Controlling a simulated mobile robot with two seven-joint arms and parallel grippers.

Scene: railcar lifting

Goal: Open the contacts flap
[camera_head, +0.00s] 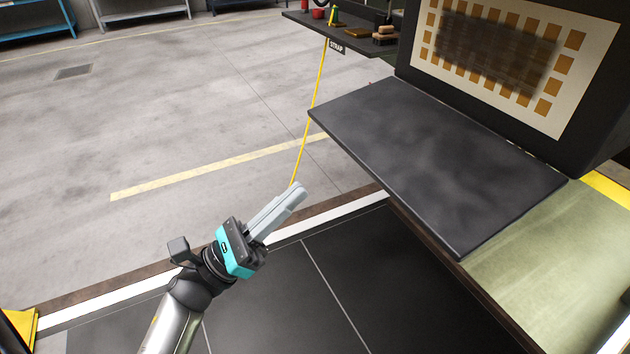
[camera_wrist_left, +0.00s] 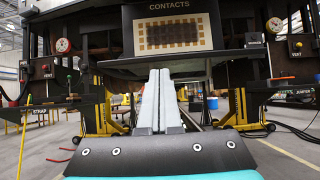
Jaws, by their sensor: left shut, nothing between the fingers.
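The contacts flap (camera_head: 440,165) is a dark grey panel that lies folded down, about level, in front of the contacts panel (camera_head: 575,40). The contacts panel is cream with rows of gold squares and a dark smudge over its middle. In the left wrist view the contacts panel (camera_wrist_left: 205,31) shows under the label CONTACTS, and the flap (camera_wrist_left: 115,69) shows nearly edge-on below it. My left gripper (camera_head: 299,190) is shut and empty, left of the flap and apart from it. The left fingers (camera_wrist_left: 160,72) also show in the left wrist view. My right gripper is not in view.
A dark shelf (camera_head: 345,35) at the top holds small items, with a STRAP label and a yellow strap (camera_head: 310,115) hanging from it. A greenish surface (camera_head: 550,265) lies right of the flap. Open grey floor (camera_head: 190,110) is at the left.

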